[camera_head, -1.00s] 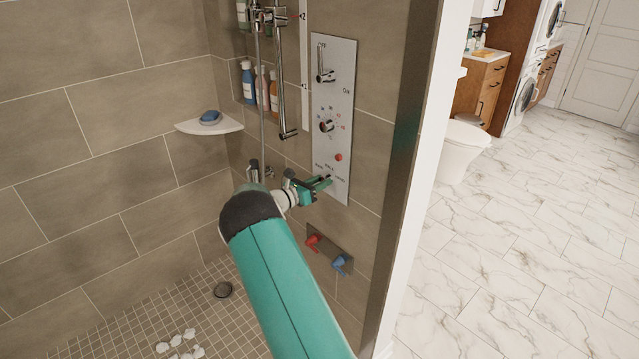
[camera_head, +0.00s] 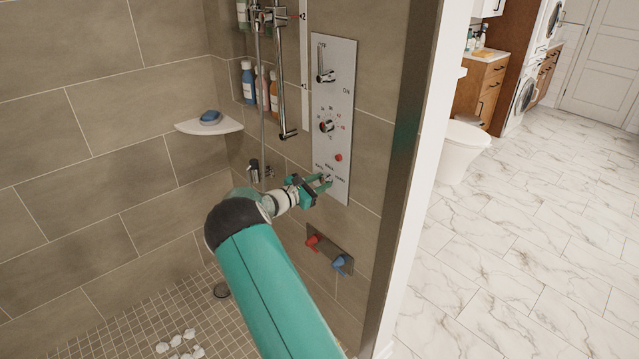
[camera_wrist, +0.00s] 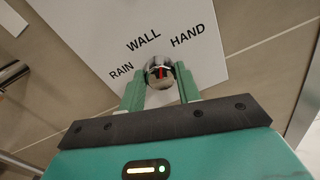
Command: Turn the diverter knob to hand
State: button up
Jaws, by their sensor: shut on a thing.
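The diverter knob (camera_wrist: 160,72) is a small round chrome knob with a red mark, low on the white shower panel (camera_head: 334,110). The labels RAIN (camera_wrist: 121,72), WALL (camera_wrist: 143,41) and HAND (camera_wrist: 188,35) fan around it. The red mark points nearly straight up in the wrist view, between the WALL and HAND labels. My gripper (camera_wrist: 160,88) is shut on the knob, with one green finger on each side. In the head view my gripper (camera_head: 323,184) reaches the panel's lower end and hides most of the knob.
Above on the panel are a temperature dial (camera_head: 327,126), a red button (camera_head: 338,157) and an ON lever (camera_head: 325,75). Red (camera_head: 312,242) and blue (camera_head: 340,263) handles sit below. A shower rail (camera_head: 282,85) and a corner shelf (camera_head: 209,126) are to the left.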

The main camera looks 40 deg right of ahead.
jog(key=m, duration=0.6)
jog(key=shift+s+m, duration=0.1)
jog(key=shift+m, duration=0.2)
jog(key=shift+f, duration=0.1)
jog(key=shift+a, duration=0.1)
jog(key=o, duration=1)
jog(key=a, duration=1.3)
jog(key=shift+s+a+r, duration=0.1)
jog(key=shift+a+r, duration=0.2)
jog(key=shift+a, duration=0.05)
